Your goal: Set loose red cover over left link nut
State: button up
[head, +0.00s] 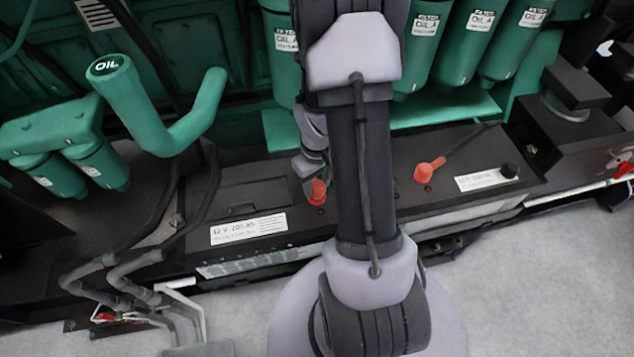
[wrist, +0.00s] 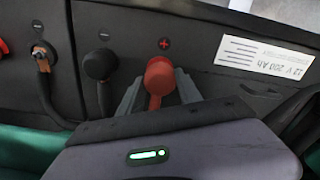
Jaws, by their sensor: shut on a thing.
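A red cover (wrist: 158,76) sits between the fingers of my gripper (wrist: 157,82) in the wrist view, beside a red plus mark on the black battery top. My gripper is shut on it. The cover also shows in the head view (head: 317,191), just below my gripper (head: 313,168), on the left battery (head: 265,190). I cannot tell whether it touches the battery or what lies under it. A bare copper-coloured terminal with a cable (wrist: 42,60) shows at the left of the wrist view. I cannot identify the left link nut.
A black cap (wrist: 100,64) stands close beside the held cover, by a minus mark. A second red cover (head: 428,170) sits on the right battery (head: 470,158). Green pipes (head: 150,115) and filters (head: 425,45) rise behind. My arm hides the middle. Open floor (head: 540,290) lies in front.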

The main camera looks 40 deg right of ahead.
jog(key=shift+f, duration=0.15)
jog(key=shift+f+b, duration=0.85)
jog(key=shift+f, duration=0.1)
jog(key=o, duration=1.7)
jog(key=shift+r, duration=0.1)
notch_tip(320, 180, up, 7)
jog(key=p, duration=0.5)
jog(key=shift+p, duration=0.4)
